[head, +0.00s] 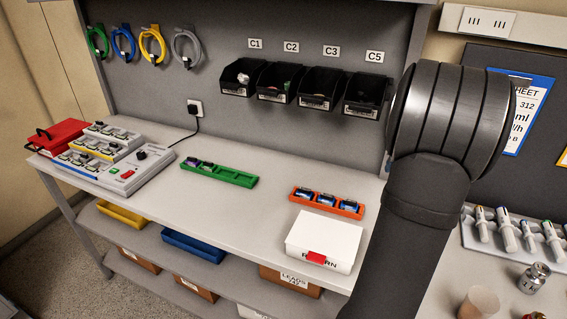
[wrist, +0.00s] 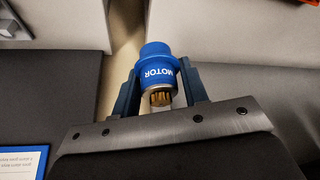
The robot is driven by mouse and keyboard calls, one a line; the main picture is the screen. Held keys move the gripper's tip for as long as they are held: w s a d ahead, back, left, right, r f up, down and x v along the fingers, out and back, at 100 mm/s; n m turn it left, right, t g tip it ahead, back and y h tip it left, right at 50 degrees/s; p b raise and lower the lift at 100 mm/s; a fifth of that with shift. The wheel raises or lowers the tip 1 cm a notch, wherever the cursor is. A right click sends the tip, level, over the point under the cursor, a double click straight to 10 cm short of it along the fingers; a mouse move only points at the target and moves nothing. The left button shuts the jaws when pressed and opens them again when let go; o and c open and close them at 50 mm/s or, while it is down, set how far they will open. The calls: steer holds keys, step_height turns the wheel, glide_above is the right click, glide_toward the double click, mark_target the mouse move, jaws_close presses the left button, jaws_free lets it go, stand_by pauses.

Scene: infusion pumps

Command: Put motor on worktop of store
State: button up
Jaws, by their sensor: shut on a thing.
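In the wrist view, a blue motor (wrist: 157,72) with the label MOTOR and a brass-coloured gear end sits between the two fingers of my gripper (wrist: 160,88). The gripper is shut on it. In the head view, my own dark arm fills the right middle, and the gripper and motor are hidden. The worktop (head: 245,207) is a long light-grey bench with a grey back panel. Below the motor in the wrist view are a light surface and a gap between dark panels.
On the worktop stand a grey device (head: 120,172), a red case (head: 56,136), a green tray (head: 218,175), an orange tray (head: 327,203) and a white return box (head: 322,240). Black bins (head: 322,88) hang behind. Bare worktop lies between the trays. Tools and a jar (head: 533,278) stand at right.

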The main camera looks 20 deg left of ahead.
steer(key=s+a+n+y, duration=0.1)
steer(key=s+a+n, duration=0.1)
steer(key=a, duration=0.6)
steer(key=s+a+n, duration=0.2)
steer(key=s+a, duration=0.1)
steer(key=a, duration=0.5)
steer(key=m, duration=0.1)
glide_above(204, 187)
steer(key=d, duration=0.2)
steer(key=f, duration=0.4)
steer(key=s+f, duration=0.1)
steer(key=f, duration=0.2)
steer(key=shift+a+f, duration=0.1)
steer(key=shift+a, duration=0.15)
steer(key=shift+a+f, duration=0.3)
steer(key=shift+f, duration=1.9)
steer(key=o, duration=0.6)
steer(key=shift+f, duration=0.15)
steer(key=o, duration=0.5)
steer(key=shift+c, duration=0.2)
